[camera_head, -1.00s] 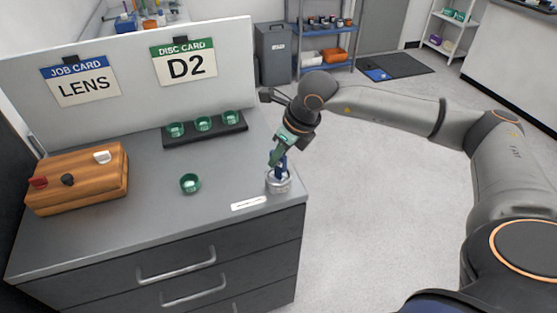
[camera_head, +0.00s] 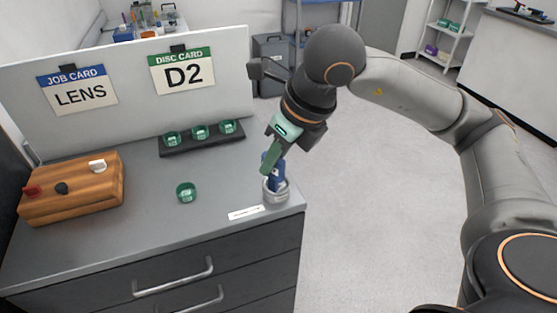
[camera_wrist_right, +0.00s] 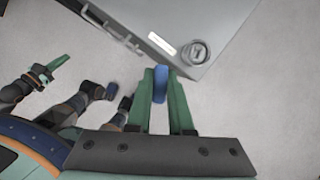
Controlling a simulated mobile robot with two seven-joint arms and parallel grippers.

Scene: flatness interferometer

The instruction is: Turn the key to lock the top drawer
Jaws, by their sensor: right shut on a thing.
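My right gripper (camera_head: 266,165) is shut on a blue key (camera_head: 277,172), which shows between the green fingers in the right wrist view (camera_wrist_right: 160,83). A round silver lock (camera_head: 277,191) sits on the cabinet top at its front right corner. In the head view the key overlaps the lock. In the right wrist view the lock (camera_wrist_right: 196,52) looks apart from the key, toward the upper right. The top drawer (camera_head: 165,275) looks shut. My left gripper (camera_wrist_right: 60,67) shows only at the left of the right wrist view; its opening is unclear.
A white label (camera_head: 246,212) lies beside the lock. A green cup (camera_head: 186,192) stands mid-top, with several more in a black rack (camera_head: 178,148) behind. A wooden block with knobs (camera_head: 72,190) is at left. A white card board (camera_head: 125,118) stands behind. Floor right of the cabinet is clear.

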